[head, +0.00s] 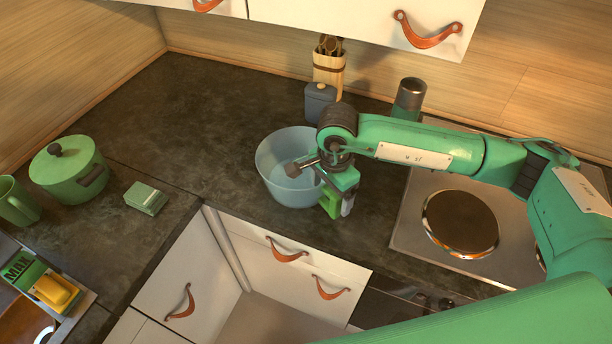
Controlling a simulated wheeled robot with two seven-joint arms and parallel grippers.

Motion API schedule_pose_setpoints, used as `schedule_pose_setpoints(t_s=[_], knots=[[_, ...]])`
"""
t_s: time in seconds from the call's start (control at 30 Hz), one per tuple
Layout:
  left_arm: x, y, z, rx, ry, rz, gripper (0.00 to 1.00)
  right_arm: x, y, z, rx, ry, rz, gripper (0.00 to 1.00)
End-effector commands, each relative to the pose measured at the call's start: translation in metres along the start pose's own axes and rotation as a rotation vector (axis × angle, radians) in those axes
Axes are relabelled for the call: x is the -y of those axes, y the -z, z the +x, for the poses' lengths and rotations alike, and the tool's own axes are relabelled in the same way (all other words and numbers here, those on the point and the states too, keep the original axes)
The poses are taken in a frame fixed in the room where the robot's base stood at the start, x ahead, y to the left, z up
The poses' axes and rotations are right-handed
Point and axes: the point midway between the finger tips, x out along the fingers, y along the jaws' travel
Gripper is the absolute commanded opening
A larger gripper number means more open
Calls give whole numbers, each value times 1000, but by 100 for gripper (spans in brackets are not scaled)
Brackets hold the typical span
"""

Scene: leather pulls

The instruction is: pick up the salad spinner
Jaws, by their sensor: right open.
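The salad spinner (270,160) is a pale blue, translucent round bowl standing upright on the dark counter, in the middle of the head view. My right gripper (313,188) is at its right side, by the rim, and is open. One finger tip shows over the bowl's inside, and a green part shows at the bowl's lower right outside. Whether a finger touches the wall I cannot tell. The gripper and wrist hide part of the bowl's right rim. My left gripper is not in view.
A grey canister (320,103) and a utensil holder (328,69) stand behind the bowl. A dark-topped cylinder (409,98) stands near the stove (408,215) at right. A green pot (68,172) and small green box (146,198) are at left. The counter left of the bowl is clear.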

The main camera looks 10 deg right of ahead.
Motion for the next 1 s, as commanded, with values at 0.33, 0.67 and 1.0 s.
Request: schedule_pose_setpoints(t_s=[0.33, 0.67, 1.0], knots=[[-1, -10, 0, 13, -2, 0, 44, 0, 0, 0, 0, 0, 0, 38], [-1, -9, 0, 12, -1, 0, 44, 0, 0, -1, 1, 0, 0, 23], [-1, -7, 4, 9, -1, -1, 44, 1, 0, -11, 0, 1, 0, 23]])
